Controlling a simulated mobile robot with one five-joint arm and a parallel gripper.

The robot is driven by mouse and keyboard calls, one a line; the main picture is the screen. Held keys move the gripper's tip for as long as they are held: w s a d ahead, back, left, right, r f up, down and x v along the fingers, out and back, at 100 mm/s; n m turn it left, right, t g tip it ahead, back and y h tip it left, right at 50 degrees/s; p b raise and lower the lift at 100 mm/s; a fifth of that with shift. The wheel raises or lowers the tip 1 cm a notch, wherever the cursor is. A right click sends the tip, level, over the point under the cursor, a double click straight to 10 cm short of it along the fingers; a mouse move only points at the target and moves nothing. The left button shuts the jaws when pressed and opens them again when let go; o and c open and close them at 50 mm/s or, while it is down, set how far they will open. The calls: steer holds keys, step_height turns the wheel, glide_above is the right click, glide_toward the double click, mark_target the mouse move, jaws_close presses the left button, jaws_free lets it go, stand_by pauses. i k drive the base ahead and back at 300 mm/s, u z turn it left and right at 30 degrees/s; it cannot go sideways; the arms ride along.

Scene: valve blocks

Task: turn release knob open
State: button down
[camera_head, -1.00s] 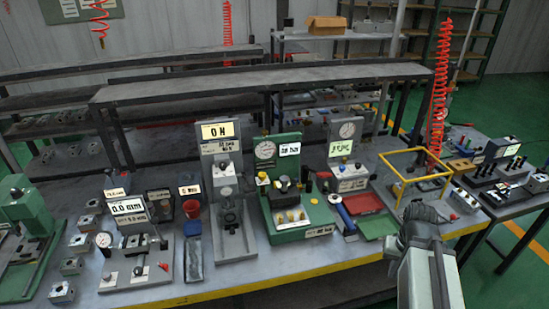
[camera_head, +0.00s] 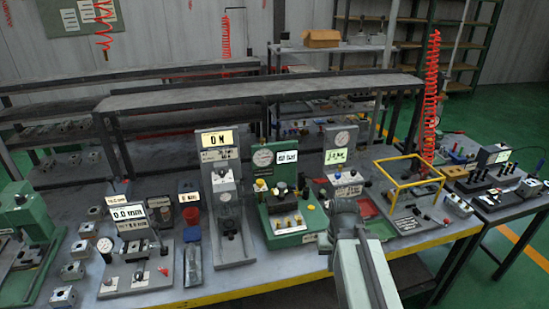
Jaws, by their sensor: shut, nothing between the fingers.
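Several test stations stand on the bench; I cannot tell for sure which knob is the release knob. A green station (camera_head: 310,222) in the middle has a gauge, a lit display, a dark round part (camera_head: 283,198) and small yellow knobs (camera_head: 281,223). A grey station with a display reading "0 N" (camera_head: 216,139) stands left of it. A grey gauge station (camera_head: 347,175) stands to its right. My gripper (camera_head: 344,211) is at the end of my arm, just right of the green station's base, apart from its knobs. It is shut and empty; its fingertips are hard to make out.
A yellow tube frame (camera_head: 408,163) stands right of my gripper. A red cup (camera_head: 191,215) and a "0.0 mm" gauge fixture (camera_head: 128,213) are at the left. A raised shelf (camera_head: 250,92) crosses behind the stations. A red coiled hose (camera_head: 432,105) hangs at the right.

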mark_target(260, 183)
steer(key=u, duration=0.2)
steer(key=i, duration=0.95)
steer(key=u, duration=0.05)
